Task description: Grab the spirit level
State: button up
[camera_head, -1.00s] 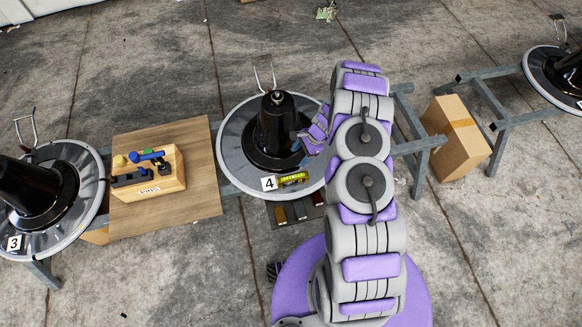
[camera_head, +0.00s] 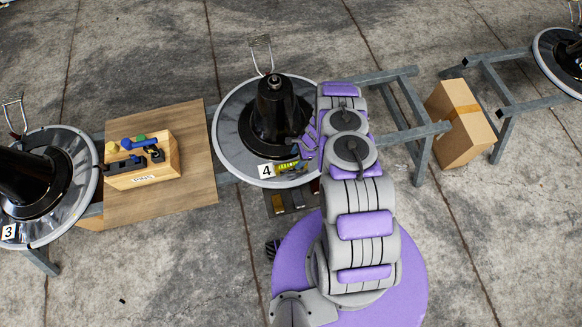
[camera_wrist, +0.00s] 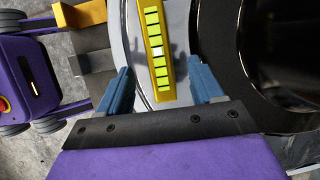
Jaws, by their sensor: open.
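The spirit level (camera_head: 288,167) is a short yellow bar lying on the round grey base (camera_head: 226,138) marked 4, in front of the black cone. In the wrist view the spirit level (camera_wrist: 156,62) shows bright green segments along its face and runs up the picture. My gripper (camera_wrist: 159,82) is open, with one blue finger on each side of the bar's near end. I see no finger touching it. In the head view my gripper (camera_head: 304,152) is beside the bar's right end, and my arm partly hides it.
A black cone (camera_head: 272,115) stands close behind the spirit level. A wooden box (camera_head: 150,170) of tools sits on a board at left. A cardboard box (camera_head: 458,122) and metal frames are at right.

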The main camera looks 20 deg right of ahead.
aim_at(291, 164)
jog(key=shift+x, duration=0.95)
jog(key=b+x, duration=0.2)
jog(key=x, duration=0.3)
jog(key=shift+a+f, duration=0.2)
jog(key=shift+f, duration=0.05)
jog(key=shift+s, duration=0.1)
grip_shut()
jog(key=shift+r, duration=0.15)
jog(key=shift+r, duration=0.55)
jog(key=r+p, duration=0.2)
jog(key=shift+s+r, duration=0.35)
jog(key=shift+s, duration=0.05)
jog(key=s+a, duration=0.3)
jog(key=s, duration=1.1)
jog(key=shift+s+a+r, duration=0.2)
jog(key=shift+s+r, duration=0.1)
jog(key=shift+r, duration=0.2)
